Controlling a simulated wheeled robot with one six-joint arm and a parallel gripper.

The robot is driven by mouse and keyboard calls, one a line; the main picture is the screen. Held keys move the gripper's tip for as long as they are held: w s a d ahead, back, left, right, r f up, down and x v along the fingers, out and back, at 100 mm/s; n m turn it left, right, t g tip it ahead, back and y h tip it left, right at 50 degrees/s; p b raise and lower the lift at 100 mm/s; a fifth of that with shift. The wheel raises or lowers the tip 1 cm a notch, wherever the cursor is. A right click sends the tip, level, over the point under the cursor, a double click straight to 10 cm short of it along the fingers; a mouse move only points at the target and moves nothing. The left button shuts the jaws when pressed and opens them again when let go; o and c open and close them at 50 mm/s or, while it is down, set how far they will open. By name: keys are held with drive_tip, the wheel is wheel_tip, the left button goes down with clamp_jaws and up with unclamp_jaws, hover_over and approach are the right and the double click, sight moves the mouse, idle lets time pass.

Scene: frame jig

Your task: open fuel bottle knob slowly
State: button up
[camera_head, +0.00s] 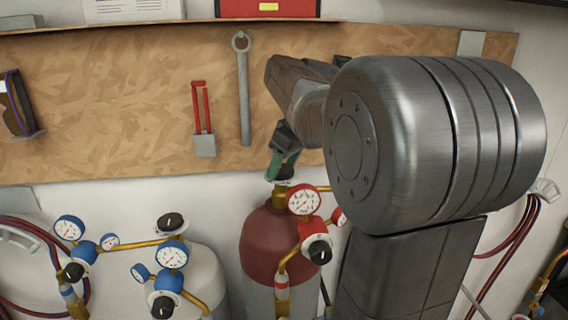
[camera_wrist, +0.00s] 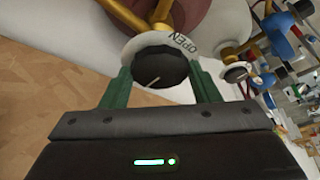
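The fuel bottle (camera_head: 268,238) is the red-topped cylinder in the middle of the head view. Its black knob (camera_head: 285,172) is on top, partly hidden by my gripper (camera_head: 283,163). In the wrist view the round black knob (camera_wrist: 158,68) has a pale pointer line and sits on a white ring (camera_wrist: 181,42) marked OPEN. The green fingers of my gripper (camera_wrist: 160,78) stand on either side of the knob and appear to touch both its sides.
A red-rimmed gauge (camera_head: 304,200) and a red regulator with a black knob (camera_head: 319,250) sit close to the fuel bottle. A white bottle (camera_head: 205,262) with blue gauges stands to the left. A wooden board (camera_head: 110,110) with hanging tools is behind.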

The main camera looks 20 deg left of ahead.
drive_tip(key=shift+c, duration=0.6)
drive_tip(key=shift+w+r+n+g+p, duration=0.15)
drive_tip(key=shift+n+g+p, duration=0.25)
drive_tip(key=shift+n+p, duration=0.45)
drive_tip(key=shift+w+n+g+p, duration=0.15)
drive_tip(key=shift+n+g+p, duration=0.45)
drive_tip(key=shift+n, duration=1.35)
drive_tip(key=o, duration=1)
